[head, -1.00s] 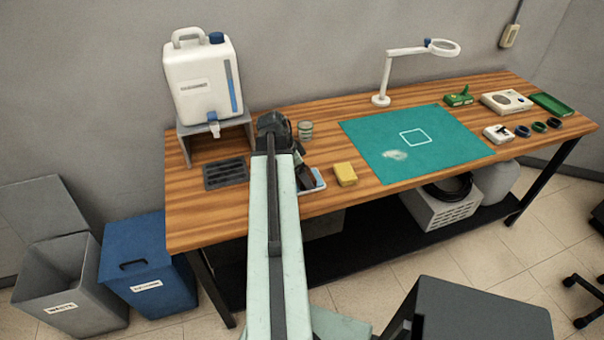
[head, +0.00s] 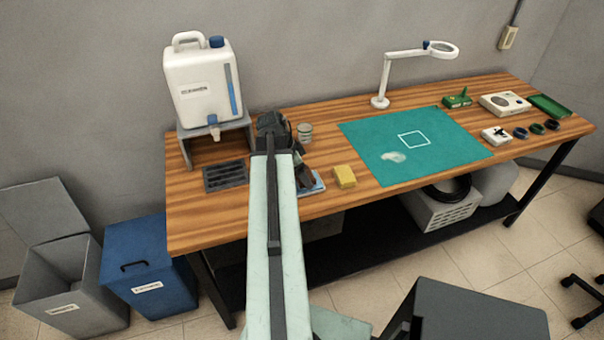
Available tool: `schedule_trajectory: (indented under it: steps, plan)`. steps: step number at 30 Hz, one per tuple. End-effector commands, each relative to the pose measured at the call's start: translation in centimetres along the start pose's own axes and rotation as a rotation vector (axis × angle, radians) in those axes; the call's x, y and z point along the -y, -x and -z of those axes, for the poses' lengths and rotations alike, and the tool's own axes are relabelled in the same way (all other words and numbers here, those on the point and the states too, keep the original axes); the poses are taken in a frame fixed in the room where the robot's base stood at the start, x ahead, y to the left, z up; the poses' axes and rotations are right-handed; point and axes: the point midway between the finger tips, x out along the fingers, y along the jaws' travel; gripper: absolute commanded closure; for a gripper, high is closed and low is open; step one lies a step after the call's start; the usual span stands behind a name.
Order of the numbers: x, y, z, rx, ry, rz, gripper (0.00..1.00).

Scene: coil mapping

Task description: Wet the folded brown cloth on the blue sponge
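My gripper (head: 306,181) is a small dark shape at the far end of my pale arm. It points down over a light blue, flat thing (head: 319,184) near the table's front edge, which may be the blue sponge or a tray holding it. My arm and gripper hide most of it. I cannot make out the folded brown cloth; it may be hidden at the gripper. Whether the fingers are open or shut, or touch the blue thing, is too small to tell.
A yellow block (head: 344,177) lies just right of the gripper. A round tin (head: 305,132) stands behind it. A dark grate (head: 225,176) and a white water jug (head: 202,88) are at left. A green mat (head: 440,155) lies right, below a lamp (head: 380,102).

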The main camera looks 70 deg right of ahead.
Motion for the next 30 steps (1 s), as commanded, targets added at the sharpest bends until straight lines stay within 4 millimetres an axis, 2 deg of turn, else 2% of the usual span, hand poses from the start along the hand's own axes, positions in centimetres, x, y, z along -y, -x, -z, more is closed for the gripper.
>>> schedule_trajectory:
  steps: [1,16,30]
  plan:
    - [0.0,1.0,0.4,0.0,0.0,0.0,0.51]
    - [0.1,5.2,2.1,-0.001,0.001,0.002,0.51]
    - [0.0,5.2,2.2,-0.002,0.0,0.001,0.51]
